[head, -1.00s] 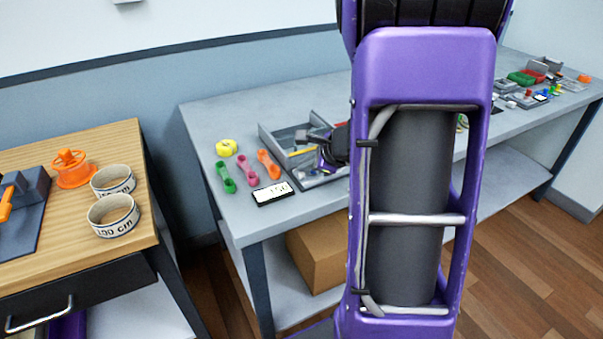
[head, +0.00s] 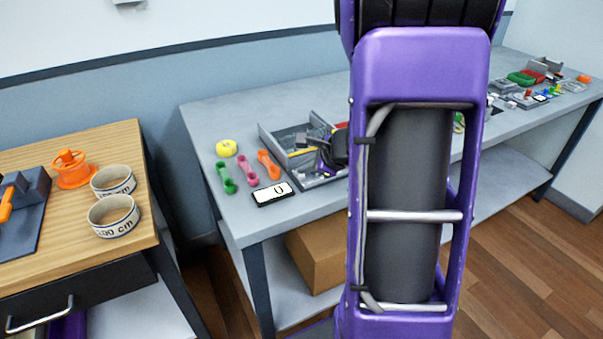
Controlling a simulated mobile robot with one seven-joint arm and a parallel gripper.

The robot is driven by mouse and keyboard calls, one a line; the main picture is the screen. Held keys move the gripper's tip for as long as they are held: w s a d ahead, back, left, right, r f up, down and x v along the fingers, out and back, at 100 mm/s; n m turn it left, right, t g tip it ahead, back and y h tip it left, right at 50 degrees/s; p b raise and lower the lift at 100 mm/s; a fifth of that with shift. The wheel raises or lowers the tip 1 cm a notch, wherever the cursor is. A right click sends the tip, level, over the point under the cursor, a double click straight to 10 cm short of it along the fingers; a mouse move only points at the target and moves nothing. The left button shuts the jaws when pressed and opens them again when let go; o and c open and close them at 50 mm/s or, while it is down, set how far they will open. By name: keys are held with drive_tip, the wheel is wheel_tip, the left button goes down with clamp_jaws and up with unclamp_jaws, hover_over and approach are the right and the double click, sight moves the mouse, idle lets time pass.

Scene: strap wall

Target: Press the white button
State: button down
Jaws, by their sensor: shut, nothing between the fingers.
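I cannot pick out a white button for certain; my own arm covers the middle of the grey bench. My gripper (head: 304,137) is small and dark, low over the grey tray (head: 264,140) on the bench, left of my big purple arm link. It is shut and empty. Whether its tips touch anything is too small to tell. A black-framed display (head: 272,193) with a white face lies in front of the tray and seems to read 0.
A wooden table (head: 140,180) with two tape rings (head: 113,215) stands at left. Several small items crowd the bench's far right.

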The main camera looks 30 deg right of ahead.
sight(306, 180)
drive_tip(key=shift+r+p, duration=0.4)
drive_tip(key=shift+r, duration=0.3)
drive_tip(key=shift+r+p, duration=1.95)
drive_tip(key=shift+r, duration=0.6)
